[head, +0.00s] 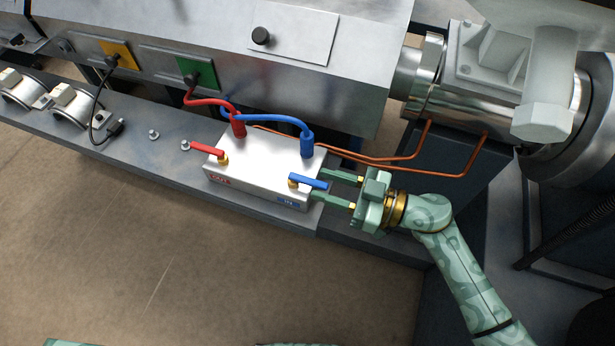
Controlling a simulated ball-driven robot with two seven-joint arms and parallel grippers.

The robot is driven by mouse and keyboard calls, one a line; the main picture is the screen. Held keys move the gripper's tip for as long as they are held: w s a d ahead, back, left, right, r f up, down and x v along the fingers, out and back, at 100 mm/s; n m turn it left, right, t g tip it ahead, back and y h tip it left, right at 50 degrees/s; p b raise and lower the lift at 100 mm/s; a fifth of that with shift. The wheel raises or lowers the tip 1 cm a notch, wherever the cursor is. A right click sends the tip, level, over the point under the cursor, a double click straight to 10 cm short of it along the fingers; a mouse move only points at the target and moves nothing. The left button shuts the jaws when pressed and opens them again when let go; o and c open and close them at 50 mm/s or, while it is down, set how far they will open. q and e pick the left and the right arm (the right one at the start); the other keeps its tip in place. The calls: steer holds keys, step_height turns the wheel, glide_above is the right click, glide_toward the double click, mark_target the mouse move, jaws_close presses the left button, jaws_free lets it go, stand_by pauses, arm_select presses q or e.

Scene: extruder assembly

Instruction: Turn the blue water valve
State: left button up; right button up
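The blue water valve (309,183) is a blue lever handle on a brass stem. It sits at the right front corner of the white metal valve box (262,166), and the lever points to the right. My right gripper (320,185) reaches in from the right. Its two green fingers are apart, one on the far side and one on the near side of the lever's free end. I cannot tell whether either finger touches the lever. My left gripper is not in view.
A red-handled valve (206,150) sits at the box's left. Red (212,102) and blue (268,118) hoses rise from its back, and copper pipes (400,160) run right towards the extruder barrel. Loose bolts (154,134) lie on the metal ledge (135,152). The floor in front is clear.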

mark_target(308, 180)
steer(key=shift+b+x, duration=0.5)
steer(key=shift+x, duration=1.85)
jaws_close()
